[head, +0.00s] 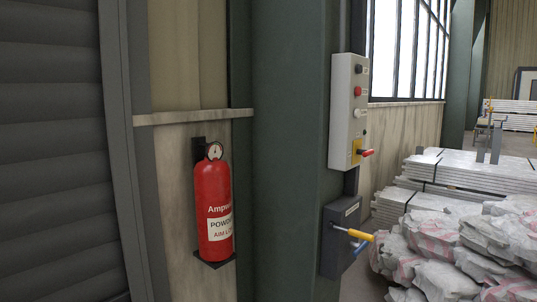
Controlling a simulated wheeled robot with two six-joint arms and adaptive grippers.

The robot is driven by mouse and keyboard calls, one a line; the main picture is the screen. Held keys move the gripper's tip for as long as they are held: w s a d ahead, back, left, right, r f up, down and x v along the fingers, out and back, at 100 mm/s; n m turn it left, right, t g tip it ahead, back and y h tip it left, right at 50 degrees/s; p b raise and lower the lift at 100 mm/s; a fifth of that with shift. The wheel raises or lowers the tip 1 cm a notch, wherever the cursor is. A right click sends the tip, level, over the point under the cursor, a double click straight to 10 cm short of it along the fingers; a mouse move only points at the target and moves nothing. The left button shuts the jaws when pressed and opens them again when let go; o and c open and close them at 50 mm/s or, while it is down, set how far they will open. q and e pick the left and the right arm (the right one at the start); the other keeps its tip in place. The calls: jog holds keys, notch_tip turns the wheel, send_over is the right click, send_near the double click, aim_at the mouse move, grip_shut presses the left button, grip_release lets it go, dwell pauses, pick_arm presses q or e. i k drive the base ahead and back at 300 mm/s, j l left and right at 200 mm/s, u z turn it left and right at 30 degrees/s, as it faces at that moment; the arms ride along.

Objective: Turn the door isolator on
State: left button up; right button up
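A light grey control box (345,110) is mounted on the side of the dark green column. It has a dark button (359,69), a red button (358,91) and a pale button below them. At its lower end a red rotary handle (367,153) sticks out from a yellow plate (356,151); this looks like the isolator. Its on or off marking is too small to read. Neither of my grippers is in view, and nothing touches the handle.
Below is a dark grey box (340,238) with a yellow-handled tool or lever (360,235) and a blue one (360,248) sticking out. A red fire extinguisher (212,210) hangs left of the column (285,150). Wrapped sacks (470,250) and stacked planks (470,170) fill the right.

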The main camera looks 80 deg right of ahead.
aim_at(365, 153)
jog(key=z, duration=3.25)
